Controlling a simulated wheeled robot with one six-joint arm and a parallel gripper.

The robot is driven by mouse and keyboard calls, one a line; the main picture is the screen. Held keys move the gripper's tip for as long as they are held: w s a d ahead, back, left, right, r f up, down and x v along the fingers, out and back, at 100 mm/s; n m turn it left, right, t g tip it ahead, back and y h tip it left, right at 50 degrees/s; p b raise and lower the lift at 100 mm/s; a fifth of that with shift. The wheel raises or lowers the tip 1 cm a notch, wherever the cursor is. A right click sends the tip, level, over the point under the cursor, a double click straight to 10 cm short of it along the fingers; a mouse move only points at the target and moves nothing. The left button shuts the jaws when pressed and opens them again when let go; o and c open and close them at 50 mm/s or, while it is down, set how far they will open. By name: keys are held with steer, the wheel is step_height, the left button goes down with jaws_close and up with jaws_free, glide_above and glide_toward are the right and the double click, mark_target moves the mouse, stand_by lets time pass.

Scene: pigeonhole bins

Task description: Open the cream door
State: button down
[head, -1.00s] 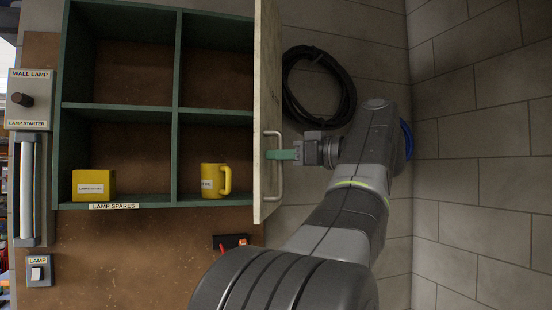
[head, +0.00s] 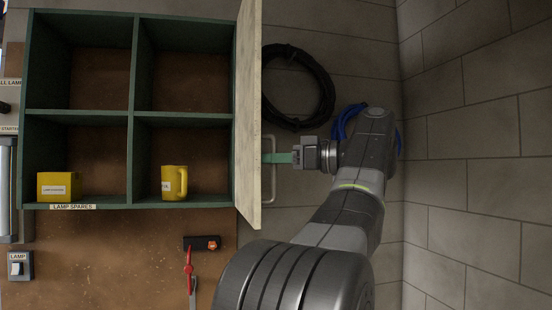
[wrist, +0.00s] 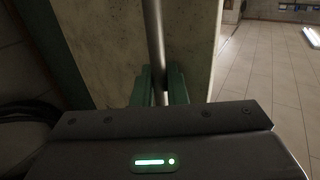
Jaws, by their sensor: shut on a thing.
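The cream door (head: 248,120) stands swung open at the right side of the green pigeonhole cabinet (head: 134,60), seen nearly edge-on in the head view. Its metal bar handle (head: 272,190) is on the face turned to the right. My gripper (head: 270,158) reaches in from the right, its green fingers shut on the handle. In the wrist view the green fingers (wrist: 160,88) close on both sides of the upright handle bar (wrist: 154,40), in front of the mottled cream door (wrist: 190,45).
A yellow box (head: 58,186) and a yellow mug (head: 174,182) stand in the lower compartments. A black cable coil (head: 298,88) and a blue coil (head: 348,120) hang behind my arm. A tiled wall (head: 470,150) is at the right.

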steer(key=shift+r, duration=0.1)
steer(key=c, duration=1.8)
jaws_free()
steer(key=shift+w+a, duration=0.1)
steer(key=shift+a, duration=0.05)
steer(key=b+v, duration=0.1)
steer(key=v, duration=1.3)
steer(key=shift+w, duration=0.1)
steer(key=shift+a, duration=0.1)
steer(key=p+x, duration=0.1)
steer(key=x, duration=1.2)
steer(key=shift+a, duration=0.3)
